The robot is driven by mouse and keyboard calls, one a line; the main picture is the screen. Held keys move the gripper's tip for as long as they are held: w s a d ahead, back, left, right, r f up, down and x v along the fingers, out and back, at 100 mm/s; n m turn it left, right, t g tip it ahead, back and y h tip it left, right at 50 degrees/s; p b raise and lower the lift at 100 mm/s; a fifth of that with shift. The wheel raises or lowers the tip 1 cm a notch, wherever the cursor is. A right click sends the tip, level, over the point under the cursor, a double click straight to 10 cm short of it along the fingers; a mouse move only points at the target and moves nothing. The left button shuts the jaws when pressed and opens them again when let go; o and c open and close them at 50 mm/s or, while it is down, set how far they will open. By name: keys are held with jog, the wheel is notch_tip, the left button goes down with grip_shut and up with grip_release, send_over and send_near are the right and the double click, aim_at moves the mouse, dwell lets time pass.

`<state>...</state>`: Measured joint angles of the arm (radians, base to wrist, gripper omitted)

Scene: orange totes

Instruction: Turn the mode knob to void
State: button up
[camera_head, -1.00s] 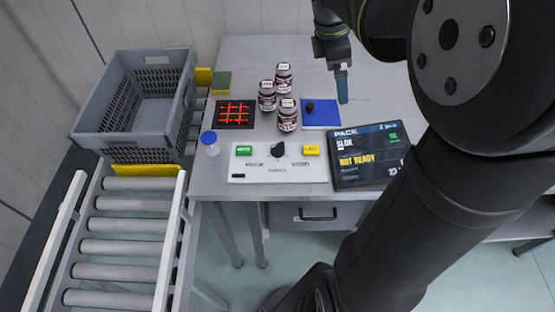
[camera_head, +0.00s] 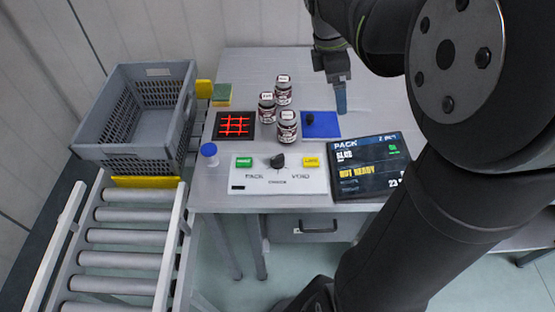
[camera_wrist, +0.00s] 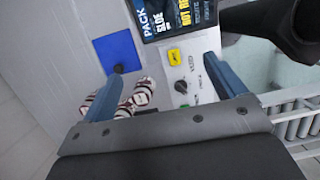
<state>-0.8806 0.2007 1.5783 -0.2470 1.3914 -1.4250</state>
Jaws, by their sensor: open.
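The black mode knob (camera_head: 277,161) sits on a white panel (camera_head: 278,187), between the printed words PACK at left and VOID at right. Which word it points at is too small to tell. A green button (camera_head: 243,162) is left of it and a yellow one (camera_head: 311,161) right of it. The knob also shows in the wrist view (camera_wrist: 181,87), between my fingers in the picture but well beyond them. My gripper (camera_head: 340,98) is open and empty, above the table behind and right of the panel; its spread blue fingers show in the wrist view (camera_wrist: 163,68).
Several dark jars (camera_head: 287,127) stand behind the panel, beside a blue pad (camera_head: 320,124) with a black knob-like piece. A blue-capped bottle (camera_head: 209,154) and grey crate (camera_head: 140,115) are at left.

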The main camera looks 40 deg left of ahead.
jog(key=shift+s+a+f+m, duration=0.15)
jog(key=shift+f+m, duration=0.1)
jog(key=shift+m, duration=0.55)
jog(key=c, duration=0.7)
jog(key=shift+s+a+f+m+g, duration=0.1)
jog(key=shift+f+m+g, duration=0.1)
jog(key=shift+m, duration=0.25)
jog(key=shift+a+f+m+g, duration=0.1)
jog(key=shift+m+g, duration=0.1)
jog(key=shift+m, duration=0.25)
jog(key=c, duration=0.4)
jog(key=m+g+y, duration=0.3)
jog(key=m+g, duration=0.2)
jog(key=m, duration=2.1)
send_near(278, 156)
jog(key=shift+m, duration=0.3)
jog(key=x, duration=0.8)
jog(key=shift+s+f, duration=0.15)
jog(key=shift+f, duration=0.2)
grip_shut()
